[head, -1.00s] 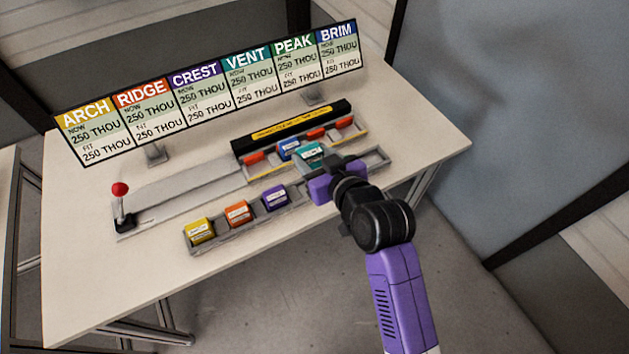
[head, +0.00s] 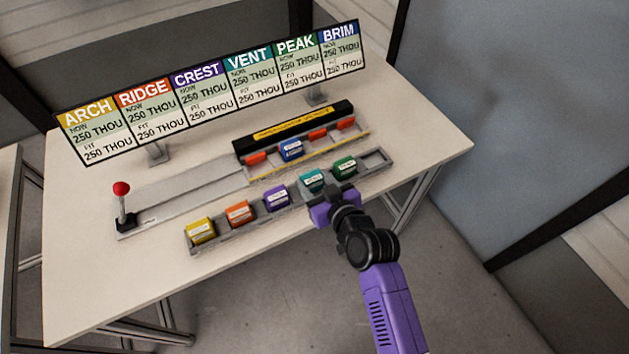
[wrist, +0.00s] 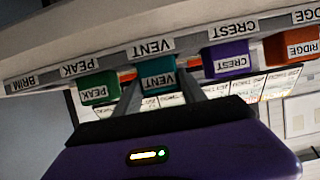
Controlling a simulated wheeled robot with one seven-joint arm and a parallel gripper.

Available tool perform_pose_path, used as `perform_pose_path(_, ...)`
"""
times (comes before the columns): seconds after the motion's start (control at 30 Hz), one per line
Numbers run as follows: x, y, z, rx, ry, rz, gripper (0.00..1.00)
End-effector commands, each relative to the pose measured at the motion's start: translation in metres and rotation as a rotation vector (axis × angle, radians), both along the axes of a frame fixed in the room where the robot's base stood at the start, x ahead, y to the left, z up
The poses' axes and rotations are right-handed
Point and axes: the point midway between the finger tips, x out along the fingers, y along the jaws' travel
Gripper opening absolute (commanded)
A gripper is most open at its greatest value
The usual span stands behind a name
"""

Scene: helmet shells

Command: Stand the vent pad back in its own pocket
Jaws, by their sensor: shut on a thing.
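The teal vent pad (head: 312,180) stands upright in line with the other pads in the front rack (head: 218,241), between the purple crest pad (head: 277,198) and the green peak pad (head: 345,167). In the wrist view the vent pad (wrist: 157,72) is between my two fingers, right at the rack's VENT label (wrist: 151,47). My gripper (head: 319,191) is shut on it from the front side. I cannot tell whether the pad's base rests fully on the pocket floor.
The yellow arch pad (head: 201,230) and orange ridge pad (head: 238,213) stand in the rack's left part. The brim pocket (head: 374,159) at the right end is empty. Behind are the blue brim pad (head: 291,150), a black bar (head: 250,147), a red-knobbed lever (head: 121,190) and the sign board (head: 210,92).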

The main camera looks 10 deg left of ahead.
Motion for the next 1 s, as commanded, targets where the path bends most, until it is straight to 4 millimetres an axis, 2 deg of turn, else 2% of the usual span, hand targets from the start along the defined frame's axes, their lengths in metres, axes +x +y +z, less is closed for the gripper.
perform_pose_path(0.13, 0.0, 0.0, -0.004, 0.001, -0.001, 0.0, 0.09)
perform_pose_path(0.17, 0.0, 0.0, -0.003, 0.0, 0.0, 0.0, 0.52)
perform_pose_path(0.27, 0.0, 0.0, -0.003, 0.0, 0.0, 0.0, 0.7)
perform_pose_path(0.67, 0.0, 0.0, 0.002, 0.0, 0.0, 0.0, 0.7)
perform_pose_path(0.77, -0.007, -0.005, 0.003, 0.0, 0.0, -0.001, 0.7)
perform_pose_path(1.0, -0.042, -0.029, 0.019, 0.0, 0.0, -0.002, 0.7)
